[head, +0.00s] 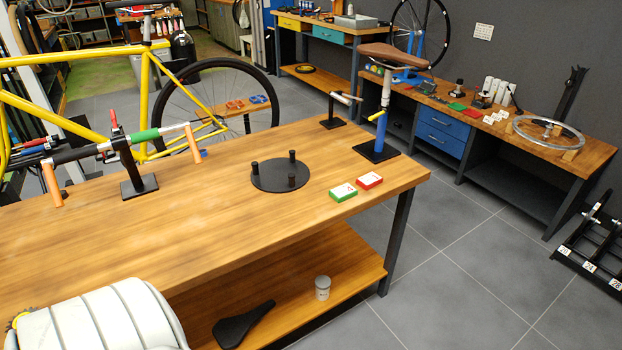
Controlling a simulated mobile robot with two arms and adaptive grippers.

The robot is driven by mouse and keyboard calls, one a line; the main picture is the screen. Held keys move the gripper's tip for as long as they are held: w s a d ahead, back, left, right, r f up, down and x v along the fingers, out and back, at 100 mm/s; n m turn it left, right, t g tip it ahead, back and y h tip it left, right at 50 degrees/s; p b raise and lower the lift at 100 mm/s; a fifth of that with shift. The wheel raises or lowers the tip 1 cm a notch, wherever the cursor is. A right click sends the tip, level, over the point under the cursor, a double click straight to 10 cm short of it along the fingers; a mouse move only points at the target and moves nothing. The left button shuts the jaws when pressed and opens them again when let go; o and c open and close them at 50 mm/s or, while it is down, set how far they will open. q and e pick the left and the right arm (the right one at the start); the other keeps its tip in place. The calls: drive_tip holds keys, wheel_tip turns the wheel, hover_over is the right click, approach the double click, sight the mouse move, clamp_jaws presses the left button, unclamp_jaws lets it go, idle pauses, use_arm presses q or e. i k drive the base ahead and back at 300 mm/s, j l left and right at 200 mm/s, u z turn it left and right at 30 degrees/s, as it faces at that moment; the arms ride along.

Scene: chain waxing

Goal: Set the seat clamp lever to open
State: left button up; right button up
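The seat clamp stands on a black base plate (377,151) at the far right corner of the wooden workbench. A blue tube (380,135) rises upright from the plate, with a silver seat post (386,88) and a brown saddle (395,54) above it. A small yellow lever (376,116) sits at the top of the blue tube and points to the left. It is too small to tell whether it is open or closed. Neither of my grippers is in view.
A small black stand (332,122) is left of the clamp. The bench's near middle is clear.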

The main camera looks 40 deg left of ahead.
sight(384, 111)
drive_tip(key=u, duration=1.05)
